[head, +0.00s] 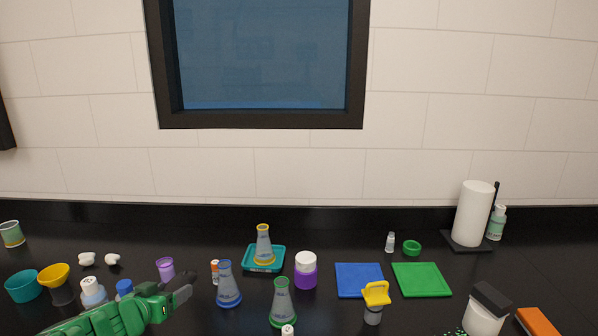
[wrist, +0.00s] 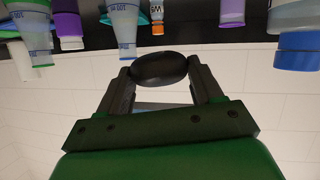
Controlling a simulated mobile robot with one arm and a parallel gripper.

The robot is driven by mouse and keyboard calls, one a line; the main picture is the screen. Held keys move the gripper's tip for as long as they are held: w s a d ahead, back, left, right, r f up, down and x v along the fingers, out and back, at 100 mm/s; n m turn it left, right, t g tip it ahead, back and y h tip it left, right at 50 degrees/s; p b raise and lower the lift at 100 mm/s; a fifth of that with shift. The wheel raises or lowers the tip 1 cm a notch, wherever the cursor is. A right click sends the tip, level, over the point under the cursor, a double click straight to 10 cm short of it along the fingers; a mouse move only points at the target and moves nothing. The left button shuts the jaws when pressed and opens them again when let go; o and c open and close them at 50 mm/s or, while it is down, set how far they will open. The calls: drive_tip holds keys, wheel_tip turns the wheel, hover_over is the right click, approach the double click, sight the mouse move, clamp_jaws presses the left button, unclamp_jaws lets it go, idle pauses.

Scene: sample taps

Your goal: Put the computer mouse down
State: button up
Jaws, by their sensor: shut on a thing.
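The computer mouse (wrist: 160,70) is a dark, rounded oval in the wrist view. It sits across the fingertips of my gripper (wrist: 162,78), which is shut on it with one finger at each side. In the head view my green gripper (head: 172,294) is at the lower left, over the black counter (head: 205,322). The mouse cannot be told apart from the dark fingers there. The wrist view is upside down, with the counter along its top. Whether the mouse touches the counter cannot be told.
Near my gripper stand a purple cup (head: 166,268), a blue-based flask (head: 228,284) and a blue-capped bottle (head: 125,288). A green-based flask (head: 282,303) and a purple jar (head: 305,272) are further right.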

drive_tip(key=w+d+r+n+y, duration=0.3)
drive_tip(key=w+d+r+y, duration=0.1)
drive_tip(key=w+d+r, duration=1.45)
drive_tip(key=d+f+m+h, duration=0.1)
drive_tip(key=d+f, duration=0.2)
drive_tip(key=d, duration=0.6)
drive_tip(key=w+d+f+m+h, duration=0.1)
drive_tip(key=d+f, duration=0.3)
drive_tip(key=d, duration=0.5)
drive_tip(key=w+d+f+m+h, duration=0.1)
drive_tip(key=d+f+m+h, duration=0.1)
drive_tip(key=d, duration=0.7)
wheel_tip(320, 180, down, 2)
drive_tip(key=shift+d+f+h, duration=0.1)
drive_tip(key=shift+d+h, duration=0.3)
drive_tip(key=shift+h, duration=0.3)
drive_tip(key=s+f+n+y, duration=0.3)
drive_tip(key=s+f+y, duration=0.1)
drive_tip(key=s+f, duration=0.2)
drive_tip(key=shift+f, duration=0.15)
